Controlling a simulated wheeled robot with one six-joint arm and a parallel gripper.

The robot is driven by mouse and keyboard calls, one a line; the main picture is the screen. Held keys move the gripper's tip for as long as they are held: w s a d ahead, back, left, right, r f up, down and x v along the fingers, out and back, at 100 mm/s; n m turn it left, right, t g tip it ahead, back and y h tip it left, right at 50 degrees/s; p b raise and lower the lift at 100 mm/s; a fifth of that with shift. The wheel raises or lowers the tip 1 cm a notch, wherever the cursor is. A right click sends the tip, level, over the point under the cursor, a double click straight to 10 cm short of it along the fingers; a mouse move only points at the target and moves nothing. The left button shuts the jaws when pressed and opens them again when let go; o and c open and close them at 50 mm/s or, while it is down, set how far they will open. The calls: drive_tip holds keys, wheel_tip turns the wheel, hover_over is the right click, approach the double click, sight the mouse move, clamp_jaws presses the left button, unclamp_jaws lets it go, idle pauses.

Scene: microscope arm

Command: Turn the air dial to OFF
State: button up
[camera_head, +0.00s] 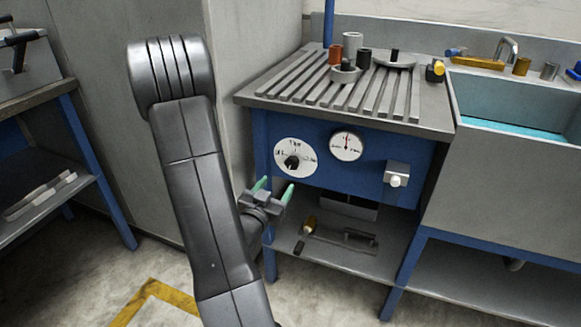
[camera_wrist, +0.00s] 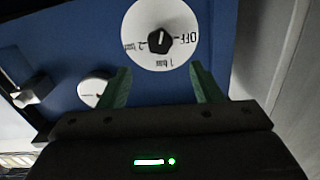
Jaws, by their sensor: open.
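The air dial (camera_head: 283,165) is a white round plate with a black knob on the blue front panel. In the wrist view the dial (camera_wrist: 147,22) appears upside down, with OFF to the right, "2 bar" to the left and "1 bar" below. The black knob (camera_wrist: 160,41) has a small light mark near its upper edge; its exact setting is hard to read. My gripper (camera_head: 276,189) is open and empty, below and in front of the dial in the head view. Its green fingers (camera_wrist: 159,73) are spread apart, with the knob between their lines but not touched.
A round gauge (camera_head: 346,146) sits right of the dial, and a metal box with a white knob (camera_head: 396,181) is further right. The slatted bench top (camera_head: 420,122) juts out above. Tools lie on the lower shelf (camera_head: 345,255). A grey cabinet wall (camera_head: 240,60) stands close on the left.

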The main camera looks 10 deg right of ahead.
sight(291, 165)
drive_tip(key=x, duration=1.1)
drive_tip(key=shift+w+d, duration=0.15)
drive_tip(key=shift+d, duration=0.05)
drive_tip(key=c, duration=1)
